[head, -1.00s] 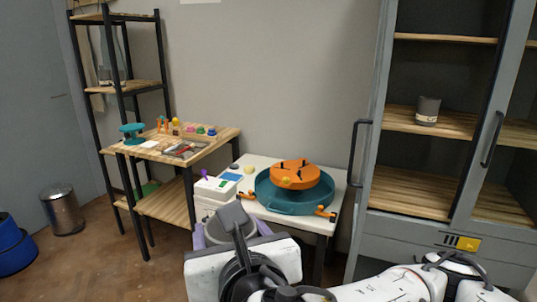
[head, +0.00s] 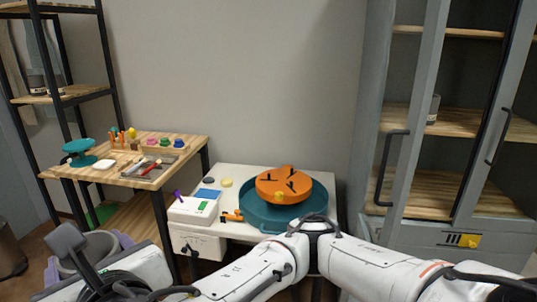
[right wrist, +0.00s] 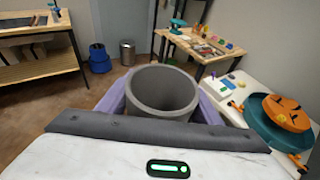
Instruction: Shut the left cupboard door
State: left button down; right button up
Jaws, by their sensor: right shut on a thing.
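The left cupboard door (head: 420,110) stands open at an angle, swung out from the grey cupboard (head: 490,248). Its dark handle (head: 390,168) faces left, and shelves show on both sides of its frame. My right gripper (head: 88,255), at the lower left and far from the door, is shut on a grey pot (head: 84,243). In the right wrist view the pot (right wrist: 162,92) is upright between the purple fingers. My left gripper is out of view.
A small white table (head: 232,178) holds a teal basin (head: 312,212) with an orange disc (head: 284,185). A wooden workbench (head: 185,150) with tools stands left. A grey cup (head: 434,108) on a cupboard shelf is partly hidden behind the left door's frame.

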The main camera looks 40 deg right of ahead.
aim_at(437, 13)
jog(key=z, duration=0.05)
jog(key=i, duration=0.45)
jog(key=z, duration=2.4)
